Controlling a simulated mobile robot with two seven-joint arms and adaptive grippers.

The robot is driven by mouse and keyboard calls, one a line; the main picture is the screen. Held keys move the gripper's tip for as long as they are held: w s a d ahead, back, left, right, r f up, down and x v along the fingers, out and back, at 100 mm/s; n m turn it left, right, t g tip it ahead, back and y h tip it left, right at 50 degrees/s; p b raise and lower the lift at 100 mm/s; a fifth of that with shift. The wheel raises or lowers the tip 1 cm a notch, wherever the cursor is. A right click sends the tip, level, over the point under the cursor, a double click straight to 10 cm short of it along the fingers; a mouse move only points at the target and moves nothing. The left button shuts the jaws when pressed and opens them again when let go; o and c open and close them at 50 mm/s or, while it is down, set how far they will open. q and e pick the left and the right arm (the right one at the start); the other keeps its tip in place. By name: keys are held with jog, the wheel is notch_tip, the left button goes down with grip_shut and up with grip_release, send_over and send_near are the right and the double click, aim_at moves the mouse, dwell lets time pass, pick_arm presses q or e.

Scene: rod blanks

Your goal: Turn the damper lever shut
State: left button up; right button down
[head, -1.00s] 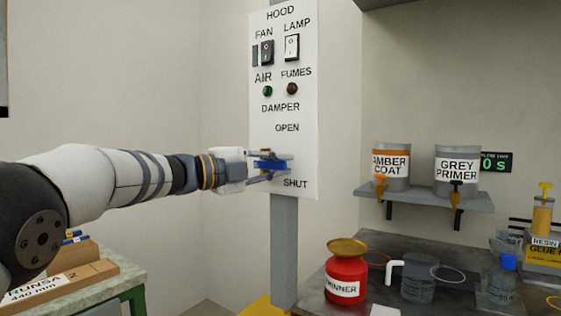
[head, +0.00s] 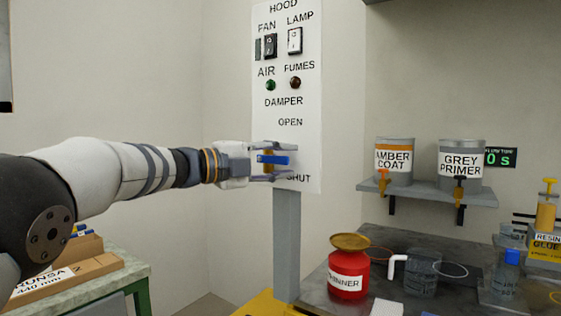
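The damper lever (head: 275,159) is a blue bar on the white hood panel (head: 304,215). It points roughly level to the right, below the OPEN label and above the SHUT label. My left gripper (head: 284,160) reaches in from the left at the lever. One finger is above the blue bar and one below, with gaps showing on both sides, so it looks open around the lever. An orange-brown part shows behind the bar between the fingers. My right gripper is not in view.
The fan switch (head: 270,46) and lamp switch (head: 295,41) sit higher on the panel. To the right are a shelf (head: 440,191) with two paint cans and a bench with a red thinner can (head: 348,275).

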pick_arm(q)
jog(key=v, duration=1.2)
